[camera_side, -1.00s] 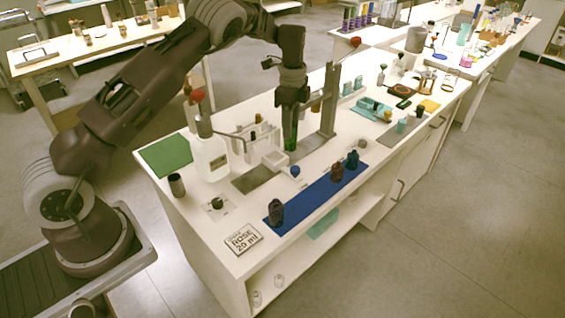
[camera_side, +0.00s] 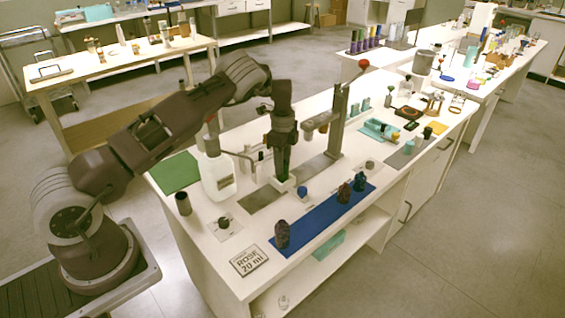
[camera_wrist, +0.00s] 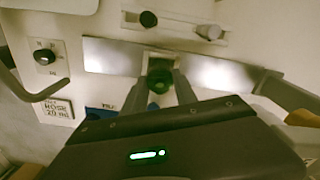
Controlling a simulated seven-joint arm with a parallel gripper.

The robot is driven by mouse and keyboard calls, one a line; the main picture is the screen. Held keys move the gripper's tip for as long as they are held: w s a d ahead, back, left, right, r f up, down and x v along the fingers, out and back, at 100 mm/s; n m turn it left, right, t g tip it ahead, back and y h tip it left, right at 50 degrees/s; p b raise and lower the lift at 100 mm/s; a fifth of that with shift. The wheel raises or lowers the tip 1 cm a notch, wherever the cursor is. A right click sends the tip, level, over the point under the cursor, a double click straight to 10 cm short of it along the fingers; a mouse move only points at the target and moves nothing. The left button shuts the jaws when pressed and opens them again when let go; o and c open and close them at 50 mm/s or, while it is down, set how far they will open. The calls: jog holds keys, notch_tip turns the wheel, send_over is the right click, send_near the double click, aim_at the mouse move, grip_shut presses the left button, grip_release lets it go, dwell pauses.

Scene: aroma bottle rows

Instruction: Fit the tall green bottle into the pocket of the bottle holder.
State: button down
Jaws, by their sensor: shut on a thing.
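In the wrist view the green bottle (camera_wrist: 160,82) sits between the two fingers of my gripper (camera_wrist: 162,92), which are shut on it. Only its dark green upper part shows. The pale square bottle holder (camera_wrist: 150,54) is directly around or beneath the bottle; I cannot tell how deep the bottle sits in the pocket. In the side view my gripper (camera_side: 283,174) points straight down with its tips at the small white holder (camera_side: 284,184). The bottle is hidden there by the fingers.
A metal post (camera_side: 338,125) with a red knob stands right of my gripper. A white jug (camera_side: 217,178) stands to the left.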

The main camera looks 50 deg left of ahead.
jog(key=c, duration=1)
grip_release()
jog(key=shift+f, duration=0.15)
jog(key=shift+o, duration=0.2)
notch_tip(320, 180, up, 13)
jog(key=s+d+r+n+t+h, duration=0.1)
jog(key=s+d+r+n, duration=0.35)
jog(key=s+r, duration=0.4)
jog(key=s+d+r+n+t+h, duration=0.15)
jog(key=s+d+r+n, duration=0.35)
jog(key=r, duration=0.6)
jog(key=s+d+n+t+y, duration=0.1)
jog(key=s+d, duration=0.3)
jog(key=s, duration=0.8)
jog(key=s+d+f+n+t+y, duration=0.1)
jog(key=s+d+n+t, duration=0.1)
jog(key=s, duration=1)
jog(key=shift+d+f+n, duration=0.25)
jog(key=shift+d+n, duration=0.3)
jog(key=shift+d, duration=0.5)
